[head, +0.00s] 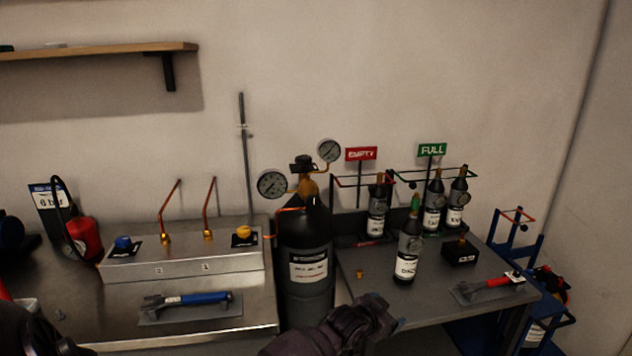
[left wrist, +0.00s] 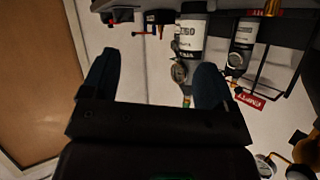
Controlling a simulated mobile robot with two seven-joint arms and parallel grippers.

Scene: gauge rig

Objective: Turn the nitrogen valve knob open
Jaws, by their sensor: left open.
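A large black gas cylinder (head: 306,240) stands between the two benches with a brass valve (head: 308,187) and a dark knob (head: 302,162) on top. Its label is too small to read, so I cannot tell whether it is nitrogen. A blue knob (head: 123,243) and a yellow knob (head: 243,232) sit on the metal panel (head: 180,268) at left. My left gripper (head: 385,318) is low in front of the right bench, to the right of the cylinder and apart from the knobs. In the left wrist view the left gripper (left wrist: 155,78) is open, with nothing between its fingers. My right gripper is not visible.
Two gauges (head: 272,184) (head: 329,150) flank the cylinder valve. A small bottle (head: 408,255) stands on the right bench (head: 370,275), with several bottles behind by the red EMPTY sign (head: 361,154) and green FULL sign (head: 432,150). A blue-handled tool (head: 205,298) lies on the left bench.

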